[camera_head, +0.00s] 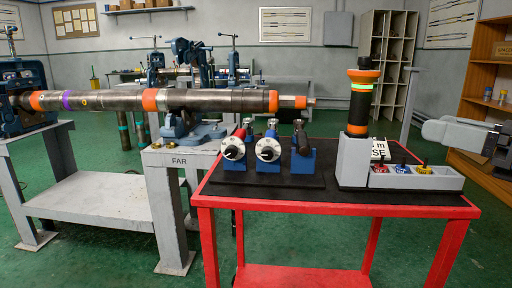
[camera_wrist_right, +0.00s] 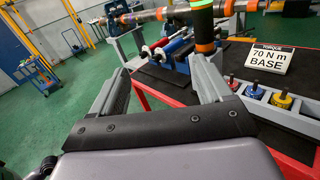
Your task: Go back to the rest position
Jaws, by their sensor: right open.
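My right gripper (camera_wrist_right: 160,70) is open in the right wrist view, with its two grey fingers apart and nothing between them. In the head view it is at the right edge (camera_head: 503,135), cut off by the frame, beside and above the red table (camera_head: 340,210). My left gripper is not in view. A long dark pipe assembly (camera_head: 210,101) with orange and purple bands lies across the vises at left. A black tool with orange and green bands (camera_head: 359,104) stands upright in a grey holder (camera_head: 352,160) on the table.
Blue tool stands (camera_head: 268,160) sit left of the holder on the table. A tray with red, blue and yellow knobs (camera_head: 402,170) is at the table's right, near a torque sign (camera_wrist_right: 270,58). Shelves (camera_head: 388,62) stand behind. Green floor is open at front left.

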